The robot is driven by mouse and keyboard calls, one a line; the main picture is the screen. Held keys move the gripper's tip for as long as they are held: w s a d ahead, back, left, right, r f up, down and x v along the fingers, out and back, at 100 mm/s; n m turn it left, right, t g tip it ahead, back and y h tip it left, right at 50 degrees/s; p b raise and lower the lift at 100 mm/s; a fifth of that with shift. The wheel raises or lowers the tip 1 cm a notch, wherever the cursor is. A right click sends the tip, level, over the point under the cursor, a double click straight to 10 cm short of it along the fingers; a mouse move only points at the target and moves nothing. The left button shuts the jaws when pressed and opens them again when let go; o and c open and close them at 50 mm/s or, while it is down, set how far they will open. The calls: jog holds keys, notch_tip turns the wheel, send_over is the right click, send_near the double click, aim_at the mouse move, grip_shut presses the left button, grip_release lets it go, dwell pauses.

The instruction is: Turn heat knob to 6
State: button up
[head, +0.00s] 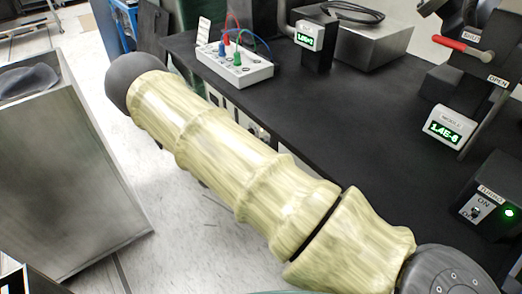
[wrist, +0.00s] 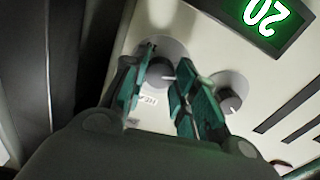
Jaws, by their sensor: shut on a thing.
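In the wrist view, a pale control panel (wrist: 205,45) carries a grey knob (wrist: 160,73) on a round base. My gripper (wrist: 165,62) has its teal fingers on either side of this knob and is shut on it. A small white label (wrist: 148,99) lies just below the knob; its text is too small to read surely. A second grey knob (wrist: 230,98) sits to the right, apart from the fingers. A green display (wrist: 264,14) at the top right shows a rotated 20. In the head view my gripper is hidden beyond my arm.
In the head view, a black table (head: 350,110) bears a white box with coloured cables (head: 235,68), a small display (head: 306,40) and a module readout (head: 445,130). A turbo switch box (head: 488,205) stands at the right. A metal bin (head: 65,170) stands on the floor at the left.

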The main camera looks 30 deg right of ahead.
jog(key=m+b, duration=0.3)
jog(key=m, duration=1)
jog(key=shift+f+m, duration=0.1)
jog(key=shift+m, duration=0.3)
jog(key=m+b, duration=0.1)
jog(key=m, duration=0.2)
jog(key=shift+m, duration=0.3)
jog(key=shift+c, duration=0.2)
jog(key=m+b, duration=0.4)
jog(key=m, duration=0.5)
jog(key=shift+s, duration=0.1)
jog(key=shift+m, duration=0.5)
jog(key=o, duration=1.1)
jog(key=shift+c, duration=0.2)
